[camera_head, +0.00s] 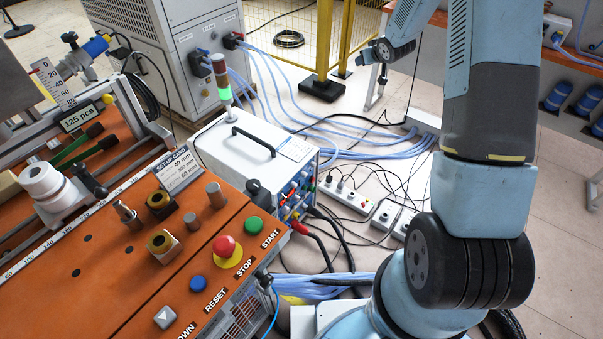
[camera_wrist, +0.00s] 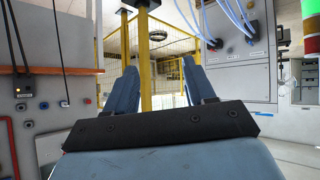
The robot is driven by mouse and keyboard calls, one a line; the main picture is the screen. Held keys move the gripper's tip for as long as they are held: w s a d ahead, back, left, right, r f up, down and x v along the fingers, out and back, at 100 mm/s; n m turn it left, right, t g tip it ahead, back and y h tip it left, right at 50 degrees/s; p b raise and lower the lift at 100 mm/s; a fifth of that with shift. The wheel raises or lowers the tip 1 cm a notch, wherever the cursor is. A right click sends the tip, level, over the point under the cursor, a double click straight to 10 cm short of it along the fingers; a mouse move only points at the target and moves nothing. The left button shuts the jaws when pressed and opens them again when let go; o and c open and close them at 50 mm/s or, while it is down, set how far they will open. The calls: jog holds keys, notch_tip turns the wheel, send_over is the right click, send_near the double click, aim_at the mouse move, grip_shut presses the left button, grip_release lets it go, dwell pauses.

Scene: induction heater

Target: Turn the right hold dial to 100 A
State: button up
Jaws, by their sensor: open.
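My gripper (camera_wrist: 158,68) shows in the wrist view with its two blue fingers spread apart and nothing between them. In the head view my arm stands at the right, and I cannot make out the fingers there. No dial marked as a hold dial can be made out in either view. A white box (camera_head: 236,158) with a black handle stands left of my arm in the head view. Its right-hand panel (camera_head: 301,190) carries small coloured knobs or connectors, seen at a steep angle and too small to read.
A grey cabinet (camera_head: 200,52) with blue hoses stands behind the white box; it also shows in the wrist view (camera_wrist: 236,75). An orange bench with a red stop button (camera_head: 224,246) lies at the left. Power strips (camera_head: 346,197) and cables cover the floor. A yellow post (camera_head: 323,40) stands behind.

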notch_tip(320, 180, down, 17)
jog(key=w+a+n+y, duration=0.1)
jog(key=w+a+y, duration=0.1)
jog(key=w+y, duration=0.1)
jog(key=m+y, duration=0.2)
jog(key=y, duration=0.8)
send_near(297, 198)
jog(key=f+x, duration=0.1)
jog(key=x, duration=0.7)
jog(key=shift+w+f, duration=0.2)
jog(key=shift+w, duration=0.05)
jog(key=shift+c, duration=0.4)
jog(key=c, duration=0.9)
jog(key=shift+d, duration=0.2)
grip_shut()
jog(key=shift+a, duration=0.1)
